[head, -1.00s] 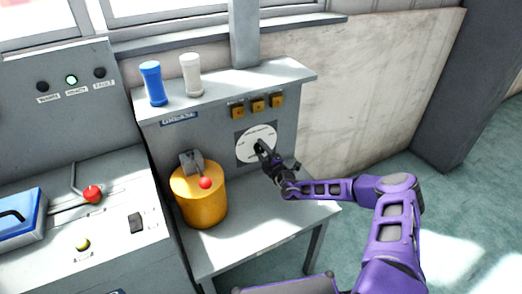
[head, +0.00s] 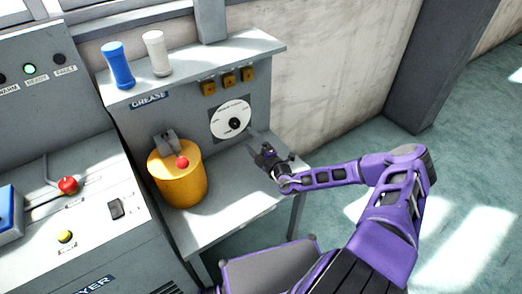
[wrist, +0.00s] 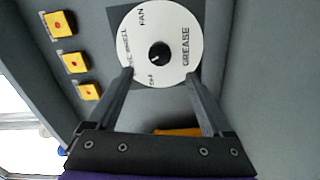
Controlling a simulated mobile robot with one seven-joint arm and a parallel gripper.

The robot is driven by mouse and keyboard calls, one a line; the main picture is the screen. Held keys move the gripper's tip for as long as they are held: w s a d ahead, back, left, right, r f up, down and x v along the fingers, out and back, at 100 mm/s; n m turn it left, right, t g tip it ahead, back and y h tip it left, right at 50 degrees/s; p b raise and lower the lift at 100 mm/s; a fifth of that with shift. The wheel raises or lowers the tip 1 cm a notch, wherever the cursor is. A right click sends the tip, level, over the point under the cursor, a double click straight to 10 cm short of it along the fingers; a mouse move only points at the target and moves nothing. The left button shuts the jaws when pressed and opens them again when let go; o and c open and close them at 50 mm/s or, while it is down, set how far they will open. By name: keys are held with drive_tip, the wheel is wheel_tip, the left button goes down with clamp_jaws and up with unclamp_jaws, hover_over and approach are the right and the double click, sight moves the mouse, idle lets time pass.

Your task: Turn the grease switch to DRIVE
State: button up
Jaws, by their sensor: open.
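The grease switch is a black knob (head: 235,123) in the middle of a round white dial (head: 219,131) on the grey panel. In the wrist view the knob (wrist: 159,54) has a small light mark that seems to point to the lower left, though it is too small to be sure. Dial labels there include FAN at the top, GREASE at the right and a partly hidden word ending in WHEEL at the left. A short label at the lower left is hard to read. My gripper (head: 252,138) is open and empty, apart from the knob; its fingertips (wrist: 160,76) frame the dial's lower part.
Several yellow-orange square buttons (head: 229,79) sit above the dial. A yellow drum (head: 180,183) with a red ball stands on the shelf to the left. Blue (head: 118,66) and white (head: 157,53) cylinders stand on the ledge. A console (head: 90,220) is at the left.

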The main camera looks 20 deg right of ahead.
drive_tip(key=v, duration=0.6)
drive_tip(key=shift+s, duration=0.3)
